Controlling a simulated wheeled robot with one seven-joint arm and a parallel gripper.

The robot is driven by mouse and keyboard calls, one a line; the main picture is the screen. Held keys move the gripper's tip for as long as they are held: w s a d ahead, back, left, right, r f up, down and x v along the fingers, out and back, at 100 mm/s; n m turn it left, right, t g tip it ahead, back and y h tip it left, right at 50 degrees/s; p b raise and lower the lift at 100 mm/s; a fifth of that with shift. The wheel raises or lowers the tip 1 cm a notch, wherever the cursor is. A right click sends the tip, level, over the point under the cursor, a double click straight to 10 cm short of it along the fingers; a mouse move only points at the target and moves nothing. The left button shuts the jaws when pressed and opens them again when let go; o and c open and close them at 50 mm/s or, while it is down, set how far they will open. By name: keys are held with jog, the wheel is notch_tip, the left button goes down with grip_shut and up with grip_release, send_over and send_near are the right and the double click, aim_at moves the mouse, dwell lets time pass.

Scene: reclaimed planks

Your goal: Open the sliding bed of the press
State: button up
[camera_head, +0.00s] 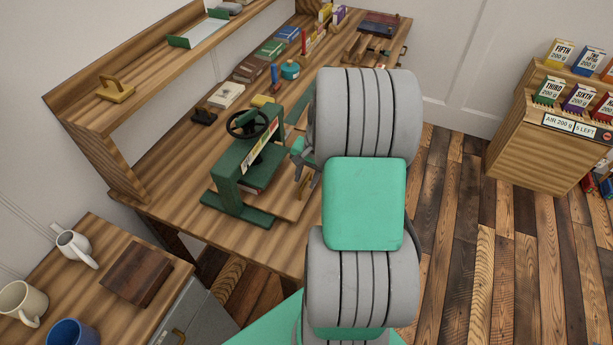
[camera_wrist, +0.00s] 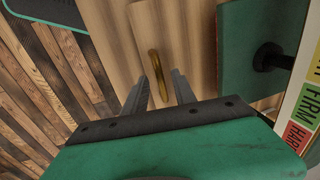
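The green press (camera_head: 232,180) stands on the wooden bench, with a dark handwheel (camera_head: 247,124) on top and a coloured scale strip on its side. Its wooden sliding bed (camera_head: 285,206) sticks out from under the frame on the right side. A brass handle (camera_wrist: 156,72) stands on the bed's wood (camera_wrist: 188,40) in the wrist view. My gripper (camera_wrist: 160,84) is open, with one finger on each side of the handle. I cannot tell whether either finger touches it. In the head view my gripper (camera_head: 306,165) is beside the press, partly hidden by my arm.
The bench (camera_head: 165,205) carries books, a teal ink pot (camera_head: 290,69) and a black stamp (camera_head: 204,115) behind the press. A shelf (camera_head: 150,90) rises at the left. Mugs and a dark block (camera_head: 137,273) sit on a lower cabinet. Open plank floor lies right.

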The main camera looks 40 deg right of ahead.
grip_shut()
dwell(1.4)
